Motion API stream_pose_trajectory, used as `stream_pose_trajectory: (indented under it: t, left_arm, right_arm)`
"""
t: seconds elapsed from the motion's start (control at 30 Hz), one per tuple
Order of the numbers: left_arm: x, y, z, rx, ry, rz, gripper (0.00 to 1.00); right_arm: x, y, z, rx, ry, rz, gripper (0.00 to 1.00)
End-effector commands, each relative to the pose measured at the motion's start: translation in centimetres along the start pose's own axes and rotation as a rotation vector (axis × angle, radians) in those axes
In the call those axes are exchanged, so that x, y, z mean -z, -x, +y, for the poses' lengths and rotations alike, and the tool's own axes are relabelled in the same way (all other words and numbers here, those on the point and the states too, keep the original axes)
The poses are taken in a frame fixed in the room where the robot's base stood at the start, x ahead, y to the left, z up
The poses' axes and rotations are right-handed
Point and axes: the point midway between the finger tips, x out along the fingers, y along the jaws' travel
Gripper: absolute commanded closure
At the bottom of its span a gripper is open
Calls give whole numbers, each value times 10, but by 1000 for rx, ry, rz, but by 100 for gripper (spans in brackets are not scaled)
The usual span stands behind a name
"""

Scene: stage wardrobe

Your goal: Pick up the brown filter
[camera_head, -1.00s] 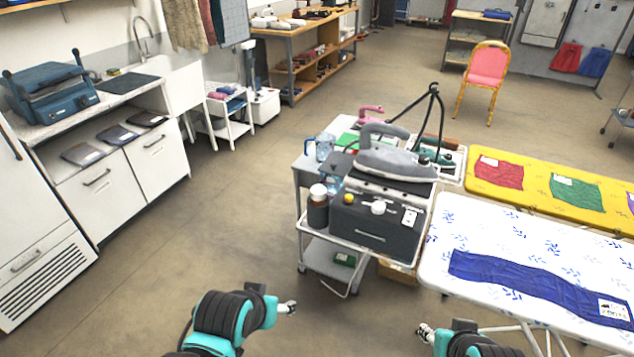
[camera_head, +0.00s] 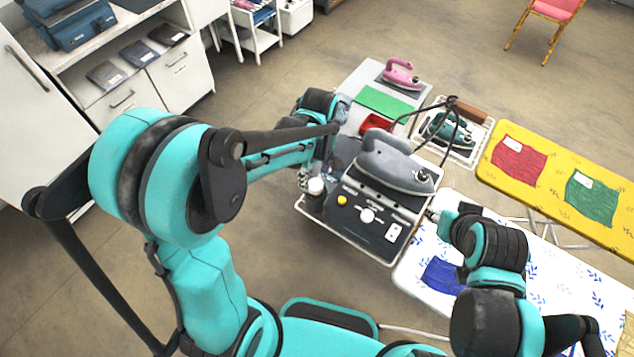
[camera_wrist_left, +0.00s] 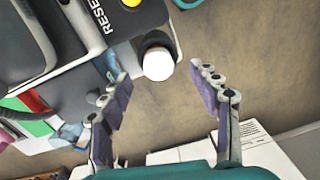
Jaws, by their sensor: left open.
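The brown filter (camera_head: 316,187) looks like a dark bottle with a white cap, upright at the front left corner of the cart beside the steam station. In the head view mostly its cap shows. My left gripper (camera_head: 316,172) is above and behind it, pointing down. In the left wrist view the filter's white cap (camera_wrist_left: 158,63) lies between and just beyond the open fingertips (camera_wrist_left: 160,82), with nothing held. My right gripper (camera_head: 433,214) is beside the right side of the steam station, and its finger opening is too small to make out.
A dark steam station (camera_head: 366,222) with a grey iron (camera_head: 396,172) stands right beside the filter. Behind are a green mat (camera_head: 381,100), a pink iron (camera_head: 400,75) and a teal iron (camera_head: 446,130). A white ironing board (camera_head: 570,290) is at the right. Floor left of the cart is clear.

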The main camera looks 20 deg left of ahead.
Motion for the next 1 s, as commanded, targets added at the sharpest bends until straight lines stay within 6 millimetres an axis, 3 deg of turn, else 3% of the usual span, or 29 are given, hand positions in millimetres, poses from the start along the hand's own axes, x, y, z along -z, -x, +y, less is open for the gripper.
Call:
stream_pose_trajectory:
  t: [0.4, 0.67, 0.7, 0.9, 1.0]
  left_arm:
    - [4, -58, 5, -2, -2, 1, 38]
    - [4, -61, 4, -2, -2, 1, 38]
    - [4, -61, 4, -2, -2, 1, 41]
    - [4, -61, 4, -2, -2, 1, 93]
    - [4, -61, 4, -2, -2, 1, 93]
  right_arm:
    - [-8, -11, 0, 0, 0, 0, 60]
    - [-7, -11, 0, 0, 0, 0, 60]
    - [-7, -10, 0, 0, 0, 0, 60]
    - [-7, -10, 0, 0, 0, 0, 60]
    - [-7, -11, 0, 0, 0, 0, 60]
